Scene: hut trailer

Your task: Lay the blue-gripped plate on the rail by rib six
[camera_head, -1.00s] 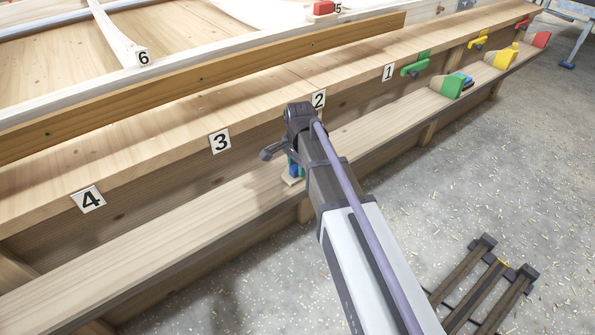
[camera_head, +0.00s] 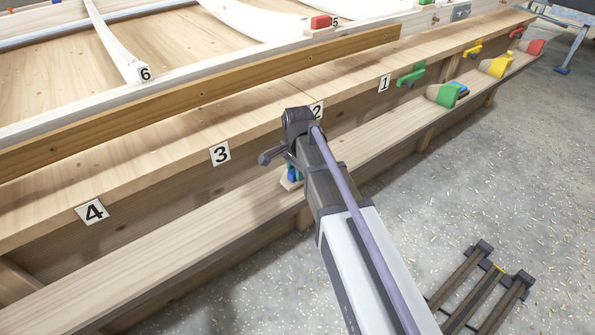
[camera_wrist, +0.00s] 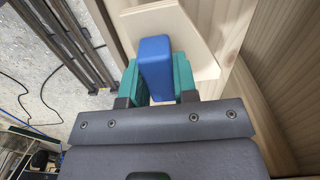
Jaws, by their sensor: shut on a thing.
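The blue-gripped plate shows in the wrist view as a pale wooden plate (camera_wrist: 195,45) with a blue block grip (camera_wrist: 156,60). My gripper (camera_wrist: 157,82) has its teal fingers shut on that grip, one on each side. In the head view, the gripper is mostly hidden behind my wrist; a bit of blue and the plate's pale edge (camera_head: 288,185) show below it, over or at the lower shelf. Rib six (camera_head: 112,40) is a white curved rib with a "6" tag (camera_head: 145,74), at the upper left. The white rail (camera_head: 200,76) runs past its near end.
A long brown batten (camera_head: 200,93) stands between the rail and the bench top (camera_head: 120,155), which carries tags 1 to 4. A red-gripped plate (camera_head: 320,22) sits by tag 5. Green (camera_head: 452,94), yellow and red pieces stand along the shelf to the right. A dark slatted frame lies on the floor.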

